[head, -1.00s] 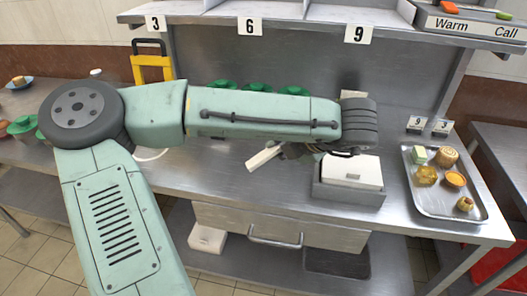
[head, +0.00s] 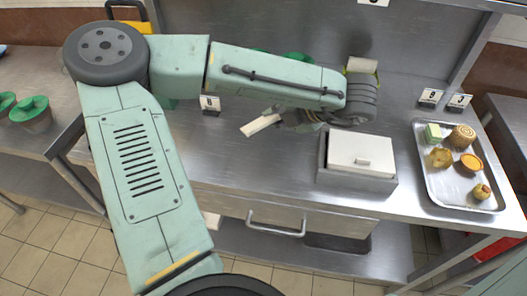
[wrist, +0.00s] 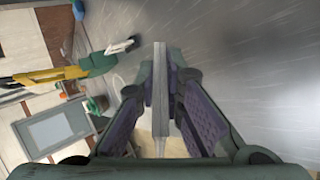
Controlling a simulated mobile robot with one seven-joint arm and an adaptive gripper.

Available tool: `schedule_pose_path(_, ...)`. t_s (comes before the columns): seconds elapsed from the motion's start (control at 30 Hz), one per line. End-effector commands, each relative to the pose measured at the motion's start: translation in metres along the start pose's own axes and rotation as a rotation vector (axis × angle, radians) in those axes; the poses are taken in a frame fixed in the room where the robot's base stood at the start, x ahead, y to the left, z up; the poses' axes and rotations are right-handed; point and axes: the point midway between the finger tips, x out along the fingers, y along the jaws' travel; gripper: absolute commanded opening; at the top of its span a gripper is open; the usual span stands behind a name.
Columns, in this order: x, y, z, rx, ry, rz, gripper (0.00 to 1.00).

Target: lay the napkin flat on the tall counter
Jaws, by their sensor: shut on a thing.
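A thin, pale, flat piece, which I take to be the napkin (head: 261,125), sticks out to the left from my gripper (head: 285,115) above the steel counter (head: 250,165). In the wrist view my gripper (wrist: 160,105) has its two dark finger pads closed on the napkin (wrist: 160,85), seen edge-on as a narrow upright strip. My arm hides part of the gripper and the counter behind it. I cannot tell exactly how high the napkin is above the counter.
A grey box with a white top (head: 362,152) stands just right of my gripper. A metal tray (head: 433,190) of pastries and other small items lies farther right. Bare counter shows left of the box.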

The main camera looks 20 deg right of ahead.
Motion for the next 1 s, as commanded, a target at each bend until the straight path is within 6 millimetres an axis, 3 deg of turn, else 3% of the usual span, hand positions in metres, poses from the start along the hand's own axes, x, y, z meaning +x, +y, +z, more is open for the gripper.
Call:
schedule_pose_path(0.03,0.011,-0.013,0.0,-0.001,-0.001,0.002,0.0)
schedule_pose_path(0.3,0.027,-0.032,0.0,-0.001,-0.001,0.0,0.0)
schedule_pose_path(0.77,0.032,-0.038,0.0,-0.001,-0.001,0.002,0.0)
schedule_pose_path(0.8,0.032,-0.038,0.0,-0.001,-0.001,0.001,0.1)
schedule_pose_path(1.0,0.032,-0.038,0.0,-0.001,-0.001,0.001,0.23)
